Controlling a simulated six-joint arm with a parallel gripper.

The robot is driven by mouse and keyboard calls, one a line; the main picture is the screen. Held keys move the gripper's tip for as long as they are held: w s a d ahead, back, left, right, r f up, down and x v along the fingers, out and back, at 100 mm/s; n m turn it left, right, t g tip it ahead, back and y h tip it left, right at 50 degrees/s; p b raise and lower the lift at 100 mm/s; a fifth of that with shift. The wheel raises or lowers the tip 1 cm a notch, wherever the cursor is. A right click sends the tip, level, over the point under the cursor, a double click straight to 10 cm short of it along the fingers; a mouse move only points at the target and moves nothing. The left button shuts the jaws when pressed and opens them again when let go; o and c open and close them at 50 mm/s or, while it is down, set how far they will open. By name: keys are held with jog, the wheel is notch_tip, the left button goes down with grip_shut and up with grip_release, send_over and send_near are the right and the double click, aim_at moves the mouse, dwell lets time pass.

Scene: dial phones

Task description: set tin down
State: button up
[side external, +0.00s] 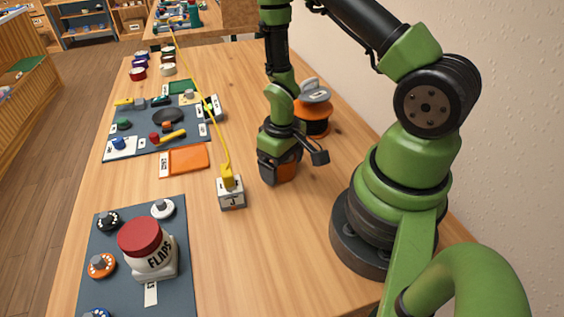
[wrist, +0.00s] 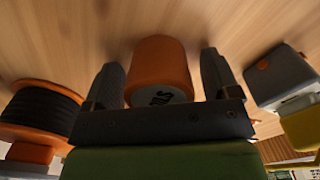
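An orange tin (wrist: 162,65) with dark lettering, partly cut off, on its pale near end sits between the two fingers of my gripper (wrist: 168,80) in the wrist view.
A red-lidded "FLAPS" jar (side external: 147,250) is on the front-left mat (side external: 184,213). Bare table (side external: 265,250) lies in front.

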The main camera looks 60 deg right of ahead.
notch_tip(320, 180, up, 12)
jog(key=shift+r, duration=0.1)
jog(key=s+a+r+m+t+y, duration=0.1)
jog(key=s+a+r+t, duration=0.2)
jog(key=r, duration=0.6)
jog(key=s+a+r+t+y, duration=0.1)
jog(key=s+a+r+t, duration=0.3)
jog(key=r, duration=0.6)
jog(key=shift+s+a+m, duration=0.4)
jog(key=shift+s+a, duration=0.15)
jog(key=shift+a, duration=0.55)
